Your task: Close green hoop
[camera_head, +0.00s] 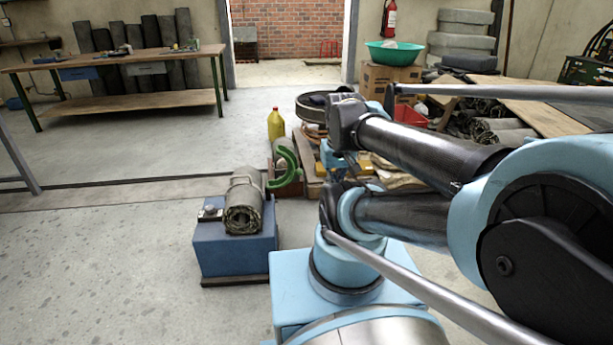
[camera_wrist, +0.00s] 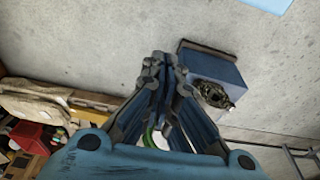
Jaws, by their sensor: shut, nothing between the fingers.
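The green hoop (camera_head: 292,158) shows in the head view as an open, curved band at the right side of a blue box (camera_head: 225,250). A rolled grey-green sheet (camera_head: 243,212) lies on top of this box, with a thin tie around it. In the wrist view, a small part of the green hoop (camera_wrist: 148,137) shows behind my gripper (camera_wrist: 160,62); the rest is hidden by the fingers and palm. My gripper is shut and empty, with its fingertips together. The blue box (camera_wrist: 210,68) and roll (camera_wrist: 215,95) lie just right of the fingers in that view.
A yellow jug (camera_head: 276,124), pallets and piled goods stand behind the hoop. A wooden workbench (camera_head: 120,62) is at the back left. A teal basin (camera_head: 394,53) sits on cardboard boxes at the back right. The floor left of the blue box is clear.

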